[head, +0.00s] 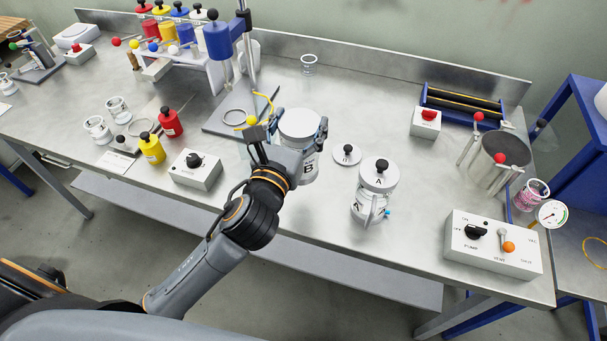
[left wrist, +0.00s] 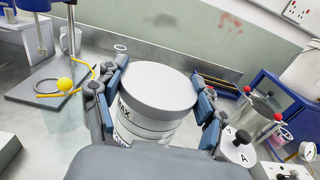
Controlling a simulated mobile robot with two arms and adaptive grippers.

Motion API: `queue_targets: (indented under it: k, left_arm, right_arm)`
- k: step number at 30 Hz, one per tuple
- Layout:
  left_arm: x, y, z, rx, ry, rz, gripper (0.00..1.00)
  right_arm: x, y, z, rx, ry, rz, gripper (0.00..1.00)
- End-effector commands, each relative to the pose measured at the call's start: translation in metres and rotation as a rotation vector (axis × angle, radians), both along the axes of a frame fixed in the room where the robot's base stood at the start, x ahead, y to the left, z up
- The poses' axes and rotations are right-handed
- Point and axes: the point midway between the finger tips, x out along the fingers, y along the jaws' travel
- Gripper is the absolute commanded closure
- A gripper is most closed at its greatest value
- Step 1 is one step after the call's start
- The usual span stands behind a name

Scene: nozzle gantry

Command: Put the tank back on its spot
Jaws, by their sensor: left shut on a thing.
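My left gripper (head: 298,131) is shut around a white-topped tank (head: 300,122) marked B, with one finger on each side. In the left wrist view the tank (left wrist: 158,90) fills the middle between the fingers, upright or nearly so; part of its dark lettering shows. Its lower part is partly hidden by the gripper, and I cannot tell whether it touches the table. To its left stands the gantry (head: 243,60) with a blue head over a grey base plate (head: 213,128). A ring (head: 234,117) lies on that plate. My right gripper is not in view.
A loose knobbed lid (head: 346,155) and a jar marked A (head: 376,188) stand just right of the tank. A knob box (head: 195,170), yellow bottle (head: 152,149) and red bottle (head: 170,123) are left. A pump control box (head: 493,244) is at front right. The table behind the tank is fairly clear.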

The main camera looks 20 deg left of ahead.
Motion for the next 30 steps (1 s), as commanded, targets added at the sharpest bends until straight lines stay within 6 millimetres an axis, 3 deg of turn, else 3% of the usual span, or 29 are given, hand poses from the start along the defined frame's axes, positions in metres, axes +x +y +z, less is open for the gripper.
queue_targets:
  k: [9,16,21,30]
  left_arm:
    - [0.001,-0.001,-0.047,0.0,0.0,-0.002,0.92]
    - [0.001,-0.001,-0.063,0.0,-0.003,-0.002,0.92]
    - [0.001,-0.001,-0.086,-0.001,-0.002,-0.001,0.92]
    - [0.001,-0.001,-0.094,0.002,-0.005,-0.004,0.92]
  right_arm:
    - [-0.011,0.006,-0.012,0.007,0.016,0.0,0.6]
    - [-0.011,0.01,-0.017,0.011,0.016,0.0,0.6]
    - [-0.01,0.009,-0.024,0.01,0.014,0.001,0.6]
    - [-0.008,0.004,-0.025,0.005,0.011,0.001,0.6]
